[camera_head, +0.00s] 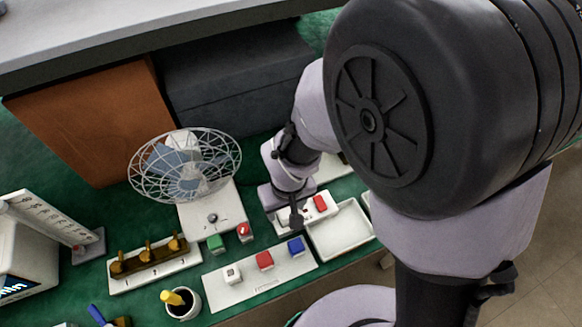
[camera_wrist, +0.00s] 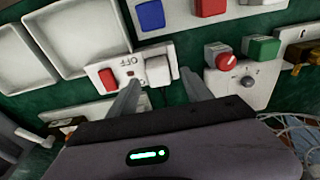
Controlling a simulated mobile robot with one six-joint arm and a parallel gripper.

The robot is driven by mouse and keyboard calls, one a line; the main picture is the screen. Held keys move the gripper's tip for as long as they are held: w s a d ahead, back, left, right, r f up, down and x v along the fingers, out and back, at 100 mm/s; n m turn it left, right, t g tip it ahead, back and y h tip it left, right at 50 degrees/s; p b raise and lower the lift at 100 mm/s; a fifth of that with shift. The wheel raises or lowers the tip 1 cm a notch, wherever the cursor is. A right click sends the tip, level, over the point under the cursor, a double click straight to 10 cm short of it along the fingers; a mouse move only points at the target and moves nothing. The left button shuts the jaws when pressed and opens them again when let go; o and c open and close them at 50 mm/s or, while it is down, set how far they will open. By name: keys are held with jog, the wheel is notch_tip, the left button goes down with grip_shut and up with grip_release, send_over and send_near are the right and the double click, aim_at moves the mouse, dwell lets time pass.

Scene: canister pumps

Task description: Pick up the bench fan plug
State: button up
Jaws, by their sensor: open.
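The bench fan plug, as I take it, is a white block (camera_wrist: 158,71) seated on the right part of a white socket plate marked OFF (camera_wrist: 127,61) with a red switch. My gripper (camera_wrist: 160,90) is open in the wrist view, its two grey fingers on either side of the plug's near side; contact cannot be told. In the head view my gripper (camera_head: 296,218) is over the socket plate (camera_head: 332,208) and hides the plug. The bench fan (camera_head: 185,165), with a wire cage and white base, stands left of it.
A white panel (camera_head: 260,285) holds white, red and blue blocks in front of the socket. A white tray (camera_head: 340,233) lies to the right. Green (camera_head: 215,243) and red (camera_head: 244,232) pieces are at the fan base. A brass terminal strip (camera_head: 150,258) and a cup (camera_head: 182,302) stand left.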

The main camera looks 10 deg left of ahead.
aim_at(286, 212)
notch_tip(286, 212, down, 4)
jog(key=shift+w+r+b, duration=0.1)
jog(key=shift+w+b, duration=0.05)
jog(key=shift+b, duration=0.65)
jog(key=shift+r, duration=0.15)
grip_shut()
